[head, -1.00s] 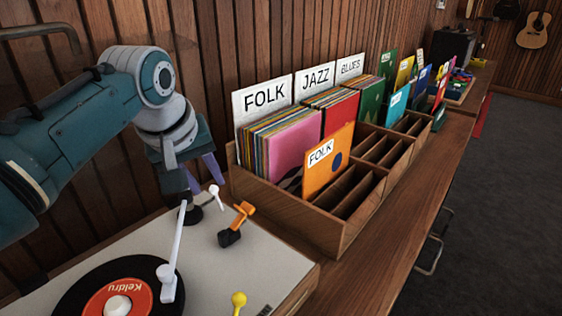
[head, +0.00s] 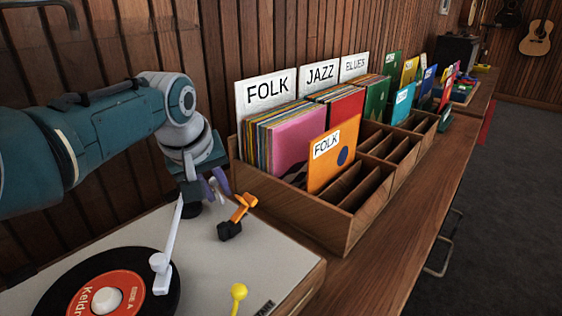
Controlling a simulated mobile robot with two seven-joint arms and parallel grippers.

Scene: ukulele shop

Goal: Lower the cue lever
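The turntable (head: 120,238) is at the lower left of the head view, with a black record (head: 57,298) and a white tonearm (head: 172,240) whose front end is over the record. My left gripper (head: 213,188) is low over the turntable's back right part. Its purple-grey fingertips are at a small white-tipped lever, which they largely hide. Whether they grip it is unclear. An orange lever or clip (head: 242,207) on a black base stands just right of the fingers. I cannot tell for sure which one is the cue lever. My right gripper is out of view.
A yellow knob (head: 238,291) stands on the turntable's front right. A wooden record crate (head: 347,232) with FOLK, JAZZ and BLUES dividers stands close to the right. The wood-panelled wall (head: 210,60) is right behind my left arm.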

